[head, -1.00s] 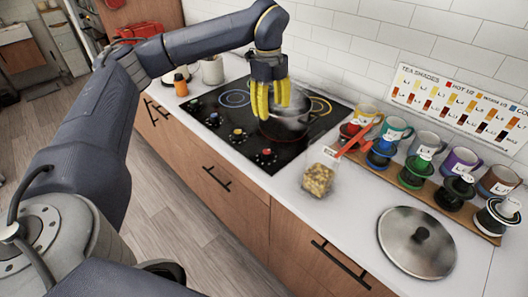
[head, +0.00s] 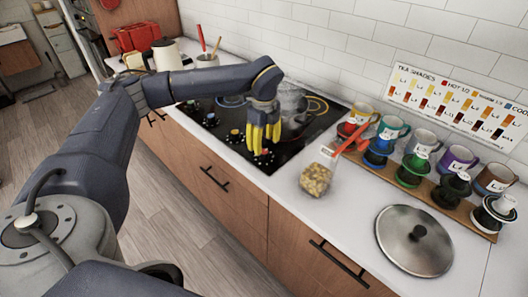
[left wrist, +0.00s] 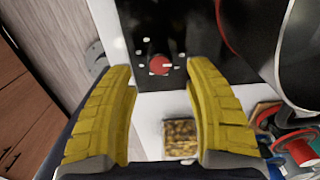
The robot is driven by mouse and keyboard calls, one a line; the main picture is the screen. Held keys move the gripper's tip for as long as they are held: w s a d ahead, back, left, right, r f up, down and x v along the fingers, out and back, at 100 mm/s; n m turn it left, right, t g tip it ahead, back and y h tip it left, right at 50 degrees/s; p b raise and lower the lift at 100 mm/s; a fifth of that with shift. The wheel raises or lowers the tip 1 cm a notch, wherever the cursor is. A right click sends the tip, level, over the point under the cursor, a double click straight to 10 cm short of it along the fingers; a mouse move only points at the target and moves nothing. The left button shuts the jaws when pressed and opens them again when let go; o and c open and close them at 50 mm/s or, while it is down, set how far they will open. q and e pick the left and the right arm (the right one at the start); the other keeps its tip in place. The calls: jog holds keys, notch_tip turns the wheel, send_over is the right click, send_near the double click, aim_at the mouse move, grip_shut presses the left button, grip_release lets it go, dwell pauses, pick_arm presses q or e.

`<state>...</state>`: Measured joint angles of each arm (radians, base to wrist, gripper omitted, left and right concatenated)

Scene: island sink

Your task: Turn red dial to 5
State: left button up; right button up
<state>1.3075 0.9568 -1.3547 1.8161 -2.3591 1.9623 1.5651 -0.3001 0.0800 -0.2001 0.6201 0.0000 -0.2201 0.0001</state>
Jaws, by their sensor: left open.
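The red dial (left wrist: 160,64) sits on the black cooktop (left wrist: 191,30) in the left wrist view, ringed by white marks too small to read. In the head view the cooktop (head: 292,152) shows, and the red dial is largely hidden by my left gripper (head: 263,146). My left gripper points down above the front right part of the cooktop. In the left wrist view its yellow fingers (left wrist: 166,95) are wide apart with nothing between them, and the dial lies beyond the gap. Other dials (head: 237,135) run along the cooktop's front edge. My right gripper is out of view.
A pot (head: 291,107) stands on the cooktop behind my left gripper. A jar of pasta (head: 316,180) stands right of the cooktop. Several mugs and coloured drippers line a wooden board (head: 430,183). A lid (head: 416,241) lies on the white counter.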

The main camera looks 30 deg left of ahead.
aim_at(264, 152)
pick_arm(q)
jog(key=shift+f, duration=2.2)
grip_shut()
